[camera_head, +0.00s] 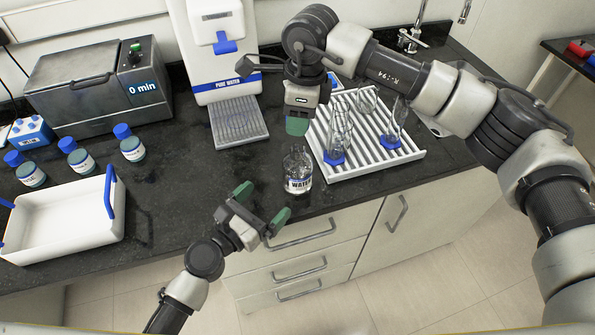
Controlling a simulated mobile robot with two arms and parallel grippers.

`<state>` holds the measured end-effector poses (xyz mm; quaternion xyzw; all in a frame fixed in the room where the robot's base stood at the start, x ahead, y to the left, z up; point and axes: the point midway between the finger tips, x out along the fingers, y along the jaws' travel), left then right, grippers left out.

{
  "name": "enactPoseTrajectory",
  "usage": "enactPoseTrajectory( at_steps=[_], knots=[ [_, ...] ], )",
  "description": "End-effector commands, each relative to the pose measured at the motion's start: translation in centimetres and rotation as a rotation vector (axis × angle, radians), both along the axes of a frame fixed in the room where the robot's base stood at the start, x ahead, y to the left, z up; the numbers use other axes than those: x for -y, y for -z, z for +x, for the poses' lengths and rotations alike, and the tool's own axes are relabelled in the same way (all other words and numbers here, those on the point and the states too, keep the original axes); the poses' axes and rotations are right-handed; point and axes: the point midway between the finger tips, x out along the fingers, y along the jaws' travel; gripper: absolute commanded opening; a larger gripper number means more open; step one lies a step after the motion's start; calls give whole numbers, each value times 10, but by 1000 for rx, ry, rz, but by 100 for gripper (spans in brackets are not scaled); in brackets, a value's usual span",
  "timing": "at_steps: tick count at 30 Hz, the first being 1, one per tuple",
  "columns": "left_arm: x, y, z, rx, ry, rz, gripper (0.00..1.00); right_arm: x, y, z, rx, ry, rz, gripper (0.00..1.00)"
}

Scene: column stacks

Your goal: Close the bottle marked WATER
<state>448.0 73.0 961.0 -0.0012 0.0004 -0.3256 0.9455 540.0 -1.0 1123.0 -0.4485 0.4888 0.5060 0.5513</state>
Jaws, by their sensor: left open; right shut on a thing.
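The clear glass bottle marked WATER (298,176) stands upright on the dark counter near its front edge. No blue cap shows on its top. My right gripper (298,124) is above the bottle, apart from it, with its fingers pointing down. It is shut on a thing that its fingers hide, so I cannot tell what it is. My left gripper (262,204) is open and empty at the front edge of the counter. It is in front of the bottle and to its left, with its fingers spread apart.
A white drying rack (405,155) with glassware stands right of the bottle. A PURE WATER dispenser (222,85) and a grey bath (95,90) stand behind. Blue-capped bottles (129,146) and a white tray (60,218) are at left. The counter between tray and bottle is clear.

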Motion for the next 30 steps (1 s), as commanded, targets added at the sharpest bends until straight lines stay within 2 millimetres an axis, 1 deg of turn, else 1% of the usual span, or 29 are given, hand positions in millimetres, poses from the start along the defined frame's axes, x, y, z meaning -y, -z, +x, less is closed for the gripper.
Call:
enactPoseTrajectory(
  at_steps=[5, 8, 15, 21, 25, 30],
  knots=[
    [7, -1, 10, 4, 0, 0, 100, 0, 0, 0, 0, -1, 0, 24],
    [17, -1, 22, 4, 0, 1, 100, 0, 0, 0, 0, -1, 0, 24],
    [46, -1, 59, 3, 0, -1, 100, 0, 0, 0, 0, -1, 0, 24],
    [65, -1, 83, 1, 0, 0, 100, 0, 0, 0, 0, -1, 0, 24],
    [71, 0, 91, 1, 1, 2, 100, 0, 0, 0, 0, -1, 0, 24],
    [74, 0, 94, 1, 1, 2, 100, 0, 0, 0, 0, -1, 0, 24]
  ],
)
